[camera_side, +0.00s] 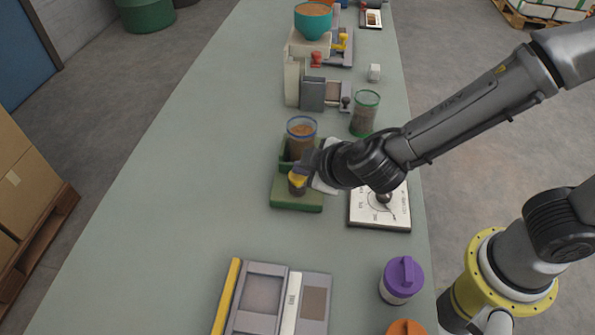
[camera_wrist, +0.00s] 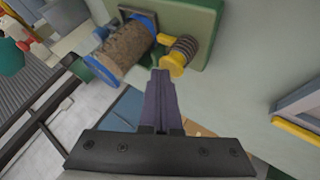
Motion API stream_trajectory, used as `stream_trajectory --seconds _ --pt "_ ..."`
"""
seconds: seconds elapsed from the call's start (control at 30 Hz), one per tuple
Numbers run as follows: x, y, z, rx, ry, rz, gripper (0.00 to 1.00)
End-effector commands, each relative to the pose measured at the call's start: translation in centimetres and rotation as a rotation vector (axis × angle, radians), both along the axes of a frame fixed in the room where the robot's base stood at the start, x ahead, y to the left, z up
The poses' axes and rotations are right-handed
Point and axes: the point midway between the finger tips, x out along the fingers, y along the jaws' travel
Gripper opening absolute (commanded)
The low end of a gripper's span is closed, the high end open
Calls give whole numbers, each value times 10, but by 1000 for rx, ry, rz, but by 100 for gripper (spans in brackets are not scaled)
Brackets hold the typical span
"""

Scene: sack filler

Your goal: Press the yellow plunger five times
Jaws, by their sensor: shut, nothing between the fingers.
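The yellow plunger (camera_side: 297,179) stands on a green base (camera_side: 297,201) in the middle of the table. In the wrist view its yellow cap (camera_wrist: 173,66) sits on a dark coil spring, with coils showing between cap and base. My gripper (camera_side: 306,167) is at the plunger in the side view, partly covering it. In the wrist view the fingertips (camera_wrist: 161,74) are together and empty, right beside the cap; I cannot tell whether they touch it. A clear blue-rimmed jar of brown grains (camera_side: 301,139) stands in the green holder behind the plunger.
A green-rimmed jar (camera_side: 365,113) and a white dial panel (camera_side: 380,208) are to the right. A purple-lidded container (camera_side: 401,281) and a grey tray set (camera_side: 271,300) are in front. The table's left side is clear.

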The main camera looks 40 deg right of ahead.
Motion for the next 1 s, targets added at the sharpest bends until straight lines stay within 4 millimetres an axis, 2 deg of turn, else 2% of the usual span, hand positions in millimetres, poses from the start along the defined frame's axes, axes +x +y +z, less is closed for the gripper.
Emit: stream_trajectory --seconds 0.23,0.63,1.0 --pt "0 0 13 1 0 -1 0" --pt "0 0 17 0 -1 1 0" --pt "0 0 49 3 -2 -1 0"
